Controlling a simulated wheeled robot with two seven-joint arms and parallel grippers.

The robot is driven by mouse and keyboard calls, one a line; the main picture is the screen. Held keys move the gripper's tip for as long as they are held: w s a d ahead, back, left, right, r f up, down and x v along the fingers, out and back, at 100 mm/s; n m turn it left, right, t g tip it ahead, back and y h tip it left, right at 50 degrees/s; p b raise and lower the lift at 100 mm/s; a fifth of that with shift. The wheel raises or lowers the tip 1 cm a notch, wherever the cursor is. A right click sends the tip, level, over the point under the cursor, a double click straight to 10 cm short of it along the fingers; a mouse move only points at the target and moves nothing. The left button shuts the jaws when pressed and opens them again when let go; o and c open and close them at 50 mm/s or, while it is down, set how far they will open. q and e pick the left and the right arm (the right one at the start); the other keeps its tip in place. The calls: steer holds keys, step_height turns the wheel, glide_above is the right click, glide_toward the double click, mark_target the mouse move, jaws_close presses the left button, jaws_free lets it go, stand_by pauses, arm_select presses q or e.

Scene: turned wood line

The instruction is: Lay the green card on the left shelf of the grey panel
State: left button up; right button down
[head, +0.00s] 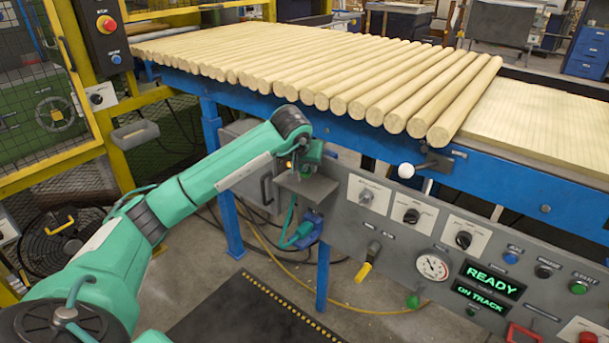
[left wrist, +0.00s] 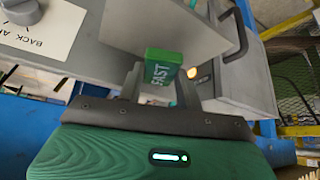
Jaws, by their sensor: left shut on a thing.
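The green card (left wrist: 163,70), a small block lettered FAST, is held between the two fingers of my left gripper (left wrist: 160,82) in the left wrist view. In the head view my left gripper (head: 299,166) is at the left end of the grey panel (head: 340,210), just above the left shelf (head: 308,189), a small grey ledge. The shelf's grey plate (left wrist: 165,25) seems to lie just beyond the card in the left wrist view. I cannot tell whether the card touches it. The card is not clear in the head view. My right gripper is out of view.
Turned wood rods (head: 330,75) lie on the blue-framed table (head: 350,130) above the panel. A white-balled lever (head: 406,170), several knobs and a gauge (head: 432,265) are to the right. A blue holder (head: 304,229) hangs below the shelf. A yellow guard stands at left.

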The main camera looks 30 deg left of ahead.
mark_target(303, 171)
arm_select(q)
step_height(303, 171, down, 3)
steer(key=shift+s+r, duration=0.1)
steer(key=shift+r, duration=0.1)
steer(key=shift+f, duration=0.3)
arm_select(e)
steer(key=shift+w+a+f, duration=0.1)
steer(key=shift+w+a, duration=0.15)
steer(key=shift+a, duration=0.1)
arm_select(q)
steer(key=shift+f, duration=0.1)
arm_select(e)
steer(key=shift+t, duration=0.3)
arm_select(q)
steer(key=o, duration=1)
steer(key=shift+c, duration=0.2)
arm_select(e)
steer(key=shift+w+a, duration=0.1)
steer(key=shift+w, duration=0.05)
